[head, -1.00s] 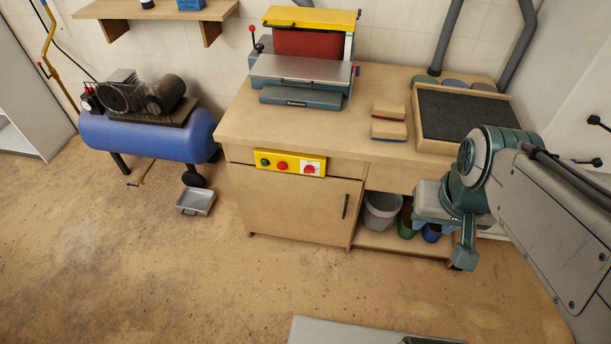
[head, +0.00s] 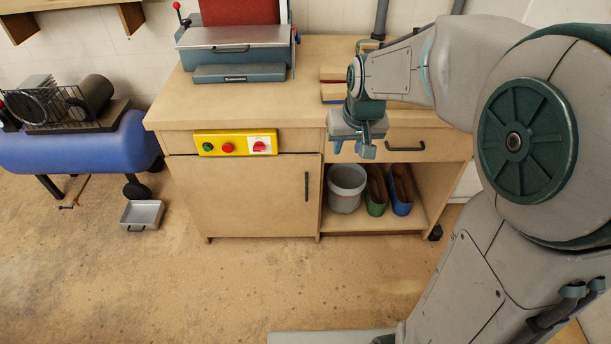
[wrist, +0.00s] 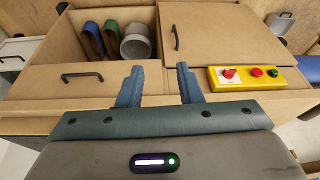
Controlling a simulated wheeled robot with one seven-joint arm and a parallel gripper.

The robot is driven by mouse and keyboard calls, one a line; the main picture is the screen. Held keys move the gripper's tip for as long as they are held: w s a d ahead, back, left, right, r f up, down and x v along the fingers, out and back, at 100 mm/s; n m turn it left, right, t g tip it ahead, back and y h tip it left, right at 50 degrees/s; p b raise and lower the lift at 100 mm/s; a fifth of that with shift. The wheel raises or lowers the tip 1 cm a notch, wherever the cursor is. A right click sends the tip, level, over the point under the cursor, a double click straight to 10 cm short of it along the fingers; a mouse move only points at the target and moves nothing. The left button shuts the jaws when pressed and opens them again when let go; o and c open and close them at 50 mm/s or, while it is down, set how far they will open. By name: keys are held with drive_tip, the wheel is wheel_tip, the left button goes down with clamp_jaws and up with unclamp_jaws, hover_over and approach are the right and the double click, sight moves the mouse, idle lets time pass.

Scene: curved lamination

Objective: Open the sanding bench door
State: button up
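The sanding bench (head: 250,104) stands ahead of me. Its door (head: 246,196) is a plain wooden panel at the lower left, shut, with a dark vertical handle (head: 306,186) near its right edge. In the wrist view, which shows the bench the other way up, the door (wrist: 225,32) is at the upper right and its handle (wrist: 176,37) is near the door's left edge. My gripper (head: 352,148) is open and empty, to the right of the handle and higher, in front of the bench. Its two blue fingers (wrist: 159,84) are spread apart in the wrist view.
A yellow panel (head: 236,142) with buttons sits above the door. A drawer handle (head: 405,147) is right of my gripper. An open shelf holds a grey bucket (head: 346,188) and green and blue containers. A metal tray (head: 142,215) lies on the floor. Floor before the door is clear.

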drive_tip(key=n+b, duration=0.1)
drive_tip(key=b, duration=1.3)
approach(307, 186)
drive_tip(key=shift+t, duration=0.3)
drive_tip(key=b+x, duration=0.4)
drive_tip(key=x, duration=0.7)
drive_tip(key=shift+s+f, duration=0.1)
drive_tip(key=shift+s, duration=0.05)
drive_tip(key=shift+c, duration=0.2)
clamp_jaws()
